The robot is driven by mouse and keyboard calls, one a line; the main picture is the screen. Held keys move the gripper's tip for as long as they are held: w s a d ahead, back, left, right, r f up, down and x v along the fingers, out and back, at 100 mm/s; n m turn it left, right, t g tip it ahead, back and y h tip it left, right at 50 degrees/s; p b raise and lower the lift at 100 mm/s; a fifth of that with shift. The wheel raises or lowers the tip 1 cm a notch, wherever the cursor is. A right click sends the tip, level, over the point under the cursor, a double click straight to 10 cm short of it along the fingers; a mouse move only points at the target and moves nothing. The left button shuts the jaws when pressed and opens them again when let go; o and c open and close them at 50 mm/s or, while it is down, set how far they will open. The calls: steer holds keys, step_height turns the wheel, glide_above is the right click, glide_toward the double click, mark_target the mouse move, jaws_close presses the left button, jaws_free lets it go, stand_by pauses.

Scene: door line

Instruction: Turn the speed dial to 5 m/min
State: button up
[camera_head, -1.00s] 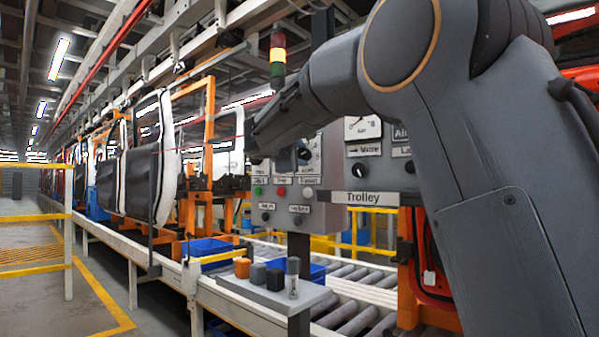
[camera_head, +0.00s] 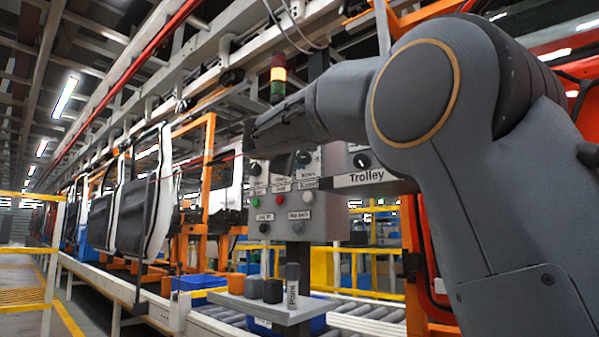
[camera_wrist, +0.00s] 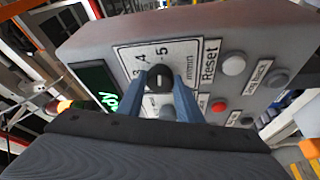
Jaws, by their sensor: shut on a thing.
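The speed dial (camera_wrist: 160,74) is a small black knob with a white mark, on a white scale plate (camera_wrist: 185,58) marked 3, 4, 5 and m/min. My gripper (camera_wrist: 161,84) has its two blue fingers closed on either side of the knob in the wrist view. The white mark points toward the upper part of the scale, near 5; its exact setting is hard to tell. In the head view the grey control panel (camera_head: 318,225) stands in the middle, and my arm's wrist hides part of its upper left.
A green display (camera_wrist: 97,84) is beside the scale. Red (camera_wrist: 219,106) and white (camera_wrist: 233,64) buttons are close to my fingers. Below the panel, a small grey shelf (camera_head: 262,309) holds several dark and orange objects. A Trolley panel (camera_head: 362,178) stands to the right.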

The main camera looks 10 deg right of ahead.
steer(key=shift+m+b, duration=0.4)
steer(key=shift+b, duration=0.65)
steer(key=o, duration=1)
steer(key=v, duration=0.7)
steer(key=shift+s+a+f, duration=0.25)
steer(key=shift+s, duration=0.05)
